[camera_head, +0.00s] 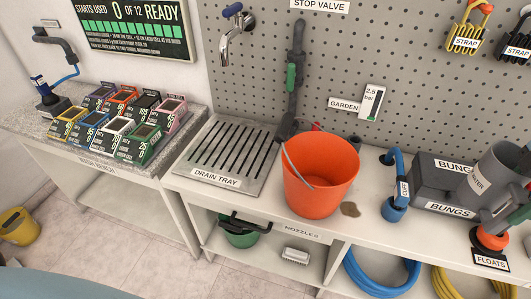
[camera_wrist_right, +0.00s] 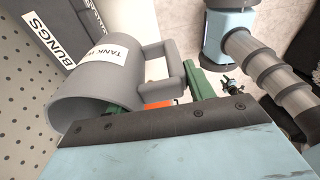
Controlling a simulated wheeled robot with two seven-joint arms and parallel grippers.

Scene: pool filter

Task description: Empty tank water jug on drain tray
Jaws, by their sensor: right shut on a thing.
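The grey tank water jug (camera_head: 489,170) is at the right edge of the head view, in front of the bungs boxes, and looks tilted there. In the wrist view the jug (camera_wrist_right: 75,95) shows its wide round rim, a white label and its handle (camera_wrist_right: 175,72). My right gripper (camera_head: 518,214) is shut on the jug, with its green fingers at the handle in the wrist view (camera_wrist_right: 178,100). The jug's inside cannot be seen. The slotted drain tray (camera_head: 207,177) lies empty on the bench, left of the jug. My left gripper is not in view.
An orange bucket (camera_head: 320,180) stands between tray and jug. A blue hose piece (camera_head: 394,190) and dark bungs boxes (camera_head: 435,180) stand beyond it. An orange float (camera_head: 490,240) sits below the gripper. A tap (camera_head: 236,35) hangs above the tray on the pegboard.

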